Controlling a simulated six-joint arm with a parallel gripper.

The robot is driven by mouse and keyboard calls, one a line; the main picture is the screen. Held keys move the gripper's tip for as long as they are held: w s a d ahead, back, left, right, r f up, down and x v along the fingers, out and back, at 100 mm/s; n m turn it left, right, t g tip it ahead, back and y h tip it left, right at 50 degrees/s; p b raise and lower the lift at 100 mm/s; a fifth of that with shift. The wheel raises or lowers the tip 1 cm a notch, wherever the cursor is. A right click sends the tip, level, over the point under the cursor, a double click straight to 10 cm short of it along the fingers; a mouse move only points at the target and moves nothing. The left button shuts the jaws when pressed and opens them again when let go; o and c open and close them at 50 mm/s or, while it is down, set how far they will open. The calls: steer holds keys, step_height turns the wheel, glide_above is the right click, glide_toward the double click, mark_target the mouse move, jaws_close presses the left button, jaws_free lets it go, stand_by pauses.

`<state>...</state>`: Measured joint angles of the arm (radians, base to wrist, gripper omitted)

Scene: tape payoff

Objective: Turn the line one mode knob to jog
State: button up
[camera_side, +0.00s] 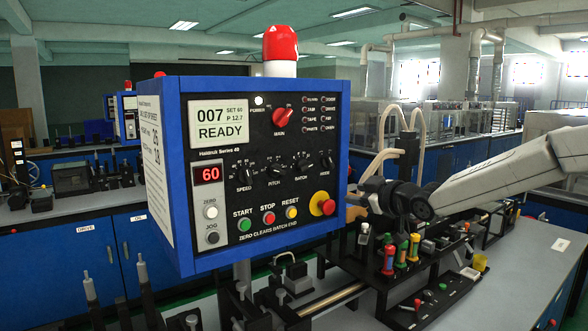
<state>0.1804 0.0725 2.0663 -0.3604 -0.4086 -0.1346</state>
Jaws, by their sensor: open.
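A blue-framed control box (175,150) with a black panel faces the camera at centre left. Its display reads READY. A JOG label marks a black button (212,238) at lower left.
A red emergency button (322,204) on yellow sticks out at the panel's lower right. A red beacon (281,44) tops the box. Below my gripper, a black rack (436,300) holds several coloured parts. A grey bench (530,262) lies at right.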

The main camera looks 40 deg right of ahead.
steer(key=n+t, duration=0.1)
steer(key=t, duration=0.1)
glide_toward(331, 161)
steer(key=w, duration=0.1)
steer(key=shift+d+y, duration=0.2)
steer(key=shift+y, duration=0.1)
steer(key=shift+w, duration=0.2)
steer(key=shift+w, duration=3.75)
jaws_close()
